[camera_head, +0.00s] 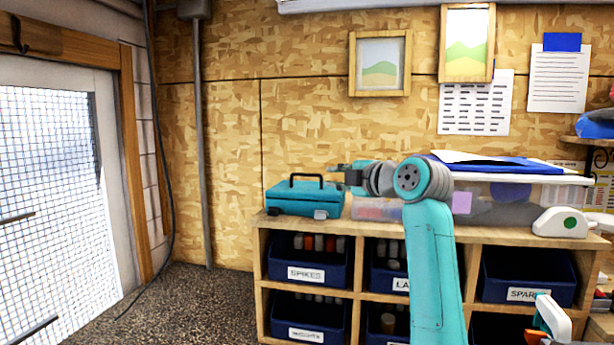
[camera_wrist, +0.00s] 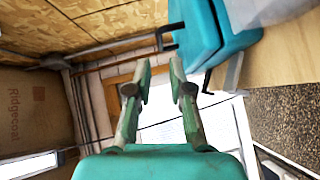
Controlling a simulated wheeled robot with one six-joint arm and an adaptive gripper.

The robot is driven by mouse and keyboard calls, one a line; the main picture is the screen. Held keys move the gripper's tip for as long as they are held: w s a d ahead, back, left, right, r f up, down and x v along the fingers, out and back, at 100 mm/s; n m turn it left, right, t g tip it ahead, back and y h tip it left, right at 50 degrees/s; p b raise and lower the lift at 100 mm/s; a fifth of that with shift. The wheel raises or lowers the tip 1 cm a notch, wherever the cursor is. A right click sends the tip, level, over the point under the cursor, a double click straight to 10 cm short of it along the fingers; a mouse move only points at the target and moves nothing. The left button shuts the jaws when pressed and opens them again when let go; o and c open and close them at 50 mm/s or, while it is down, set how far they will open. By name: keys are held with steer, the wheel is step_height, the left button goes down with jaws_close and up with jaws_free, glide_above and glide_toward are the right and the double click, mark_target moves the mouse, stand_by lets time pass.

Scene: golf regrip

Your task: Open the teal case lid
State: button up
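The teal case (camera_head: 305,201) stands on the left end of the wooden shelf unit's top, with its lid down and a black handle (camera_head: 306,177) on top. In the wrist view the case (camera_wrist: 198,32) shows at the upper right, tilted by the camera angle, with a dark handle or latch part near it. My gripper (camera_head: 343,168) is close to the right end of the case at about lid height. In the wrist view my gripper (camera_wrist: 159,68) has its fingers apart with nothing between them. I cannot tell whether it touches the case.
The shelf unit (camera_head: 356,235) holds several dark blue bins, including one labelled spikes (camera_head: 305,260). A clear tub (camera_head: 490,200) with blue folders on its lid is right of my arm. A bright mesh door (camera_head: 50,200) is at the left. Floor is clear left of the shelf.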

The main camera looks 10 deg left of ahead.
mark_target(312, 176)
steer(key=x, duration=1)
steer(key=shift+w+a+f, duration=0.1)
steer(key=shift+w+a, duration=0.1)
steer(key=shift+w, duration=0.05)
steer(key=shift+c, duration=0.3)
jaws_close()
